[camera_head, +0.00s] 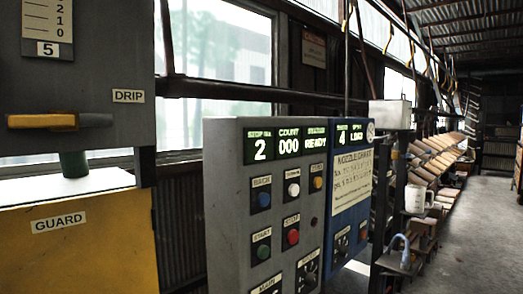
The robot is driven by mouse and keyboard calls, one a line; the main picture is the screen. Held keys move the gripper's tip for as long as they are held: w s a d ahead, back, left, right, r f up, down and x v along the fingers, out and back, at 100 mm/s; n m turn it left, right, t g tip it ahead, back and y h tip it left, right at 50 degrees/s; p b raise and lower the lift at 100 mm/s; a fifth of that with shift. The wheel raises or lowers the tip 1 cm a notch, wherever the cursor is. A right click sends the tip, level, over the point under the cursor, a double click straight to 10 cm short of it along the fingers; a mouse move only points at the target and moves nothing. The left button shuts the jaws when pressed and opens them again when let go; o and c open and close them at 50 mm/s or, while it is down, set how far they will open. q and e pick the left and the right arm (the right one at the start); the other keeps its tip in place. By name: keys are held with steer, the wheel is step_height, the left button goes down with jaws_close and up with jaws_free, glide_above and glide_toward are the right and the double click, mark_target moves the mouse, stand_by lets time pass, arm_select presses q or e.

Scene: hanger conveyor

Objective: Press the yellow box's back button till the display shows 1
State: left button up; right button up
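A grey control box (226,170) stands in the middle, its face turned slightly right. Its first display (260,149) shows 2, the second (288,146) shows 000, and the third (315,144) reads READY. Below the first display is a blue button (263,199) labelled BACK. Beside it are a white button (294,189) and an orange button (317,183). Lower down are a green START button (263,252) and a red button (292,236). The yellow thing in view is a panel (90,255) labelled GUARD at lower left; no button shows on it. Neither gripper is in view.
A blue panel (345,225) showing 4 LOAD adjoins the grey box's right side. A grey machine (115,60) with a yellow handle (42,121) stands at upper left.

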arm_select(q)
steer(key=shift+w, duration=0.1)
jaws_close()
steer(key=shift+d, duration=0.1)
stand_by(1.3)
